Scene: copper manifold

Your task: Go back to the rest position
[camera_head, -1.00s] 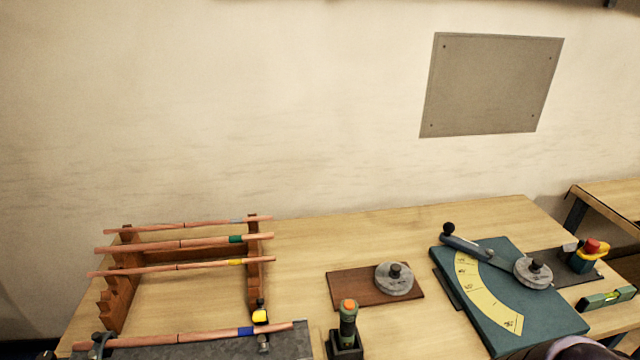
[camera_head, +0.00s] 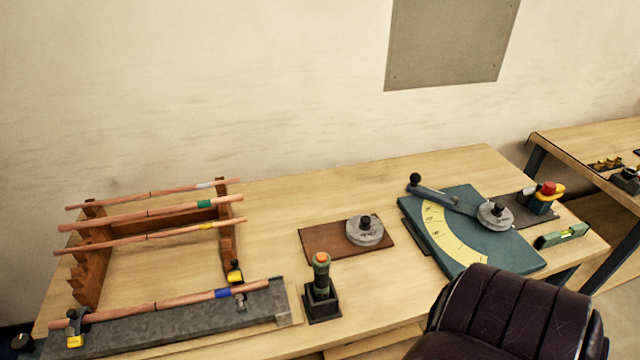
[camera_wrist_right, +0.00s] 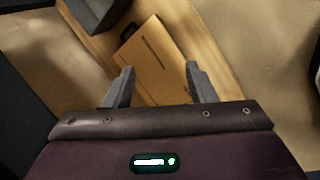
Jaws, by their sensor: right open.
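My right gripper (camera_wrist_right: 160,80) shows in the right wrist view with its two grey fingers apart and nothing between them. Below the fingers, out of contact as far as I can tell, is a flat tan board or case (camera_wrist_right: 150,55) with a dark handle-like piece. A dark padded part of my own body fills the lower right of the head view. My left gripper is not in view.
The wooden bench (camera_head: 290,200) holds a rack (camera_head: 90,270) with copper tubes, a grey block (camera_head: 180,325) with a blue-banded tube, a torch-like tool (camera_head: 321,285), a wooden plate (camera_head: 320,245) and a teal bending plate (camera_head: 500,255). A second bench (camera_head: 590,150) stands right.

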